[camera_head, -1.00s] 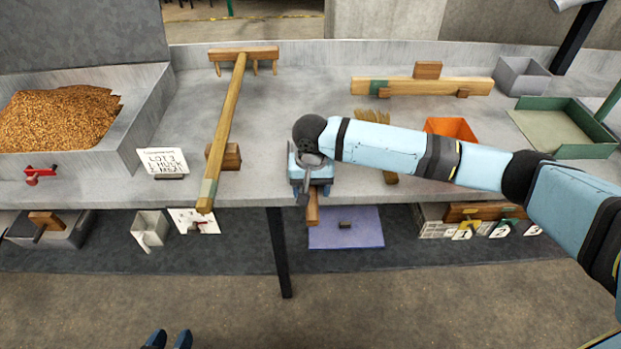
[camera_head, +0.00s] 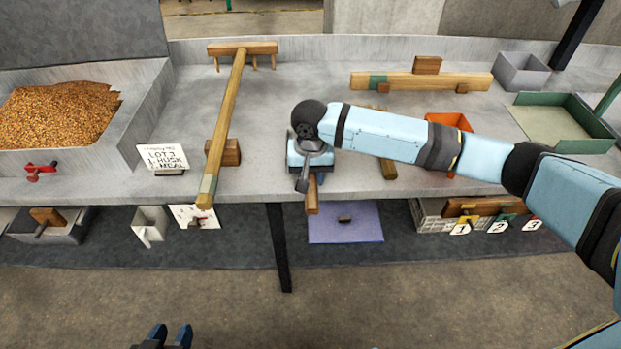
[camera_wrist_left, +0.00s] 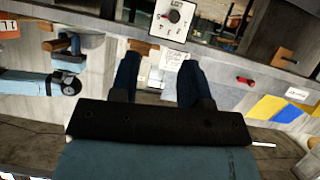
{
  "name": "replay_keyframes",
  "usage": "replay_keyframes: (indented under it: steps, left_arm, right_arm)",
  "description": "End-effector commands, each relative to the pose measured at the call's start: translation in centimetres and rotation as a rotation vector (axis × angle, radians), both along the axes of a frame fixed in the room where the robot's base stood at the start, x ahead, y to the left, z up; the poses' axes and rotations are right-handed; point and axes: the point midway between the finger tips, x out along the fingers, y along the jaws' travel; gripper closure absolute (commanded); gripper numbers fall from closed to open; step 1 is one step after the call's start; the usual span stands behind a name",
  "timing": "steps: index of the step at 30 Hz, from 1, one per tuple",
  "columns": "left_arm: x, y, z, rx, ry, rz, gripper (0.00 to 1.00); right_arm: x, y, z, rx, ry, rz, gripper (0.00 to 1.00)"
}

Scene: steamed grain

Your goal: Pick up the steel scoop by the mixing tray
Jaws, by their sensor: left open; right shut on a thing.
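My right gripper (camera_head: 319,178) is over the front edge of the bench, shut on a wooden-handled thing (camera_head: 312,197). Only its wooden end shows below the gripper; the rest is hidden, so I cannot tell whether it is the steel scoop. No steel scoop can be clearly made out elsewhere. A green-rimmed tray (camera_head: 553,104) stands at the right of the bench; I cannot tell whether it is the mixing tray. My left gripper (camera_head: 171,336) is low in front of the bench, open and empty; its two spread fingers show in the left wrist view (camera_wrist_left: 158,80).
A grain-filled bin (camera_head: 137,112) stands at the left. A long wooden rake (camera_head: 226,115) lies across the bench. An orange container (camera_head: 450,121) and a brush handle (camera_head: 388,168) are partly behind my right arm. A purple board (camera_head: 345,229) and several bins are below.

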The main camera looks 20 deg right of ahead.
Motion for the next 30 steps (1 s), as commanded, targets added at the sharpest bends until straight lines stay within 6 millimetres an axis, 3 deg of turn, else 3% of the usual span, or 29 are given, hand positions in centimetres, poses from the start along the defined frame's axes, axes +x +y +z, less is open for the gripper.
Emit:
replay_keyframes:
  steps: [1,6,15,21,30]
  left_arm:
    - [0.0,0.1,0.5,0.003,0.001,0.001,0.57]
    - [0.0,0.4,0.9,0.021,0.013,0.004,0.57]
    - [-0.3,0.8,0.3,0.044,0.046,0.011,0.57]
    - [-0.4,0.8,0.2,0.049,0.052,0.011,0.57]
    - [-0.4,0.8,0.2,0.051,0.052,0.011,0.57]
  right_arm:
    - [0.1,0.1,1.7,0.003,-0.004,0.001,1.0]
    - [0.1,0.1,6.7,0.004,-0.005,0.001,1.0]
    - [0.1,0.1,14.3,0.002,-0.004,0.001,1.0]
    - [0.1,0.0,17.0,0.001,-0.002,0.0,1.0]
    - [0.1,0.0,17.6,0.001,-0.001,0.0,1.0]
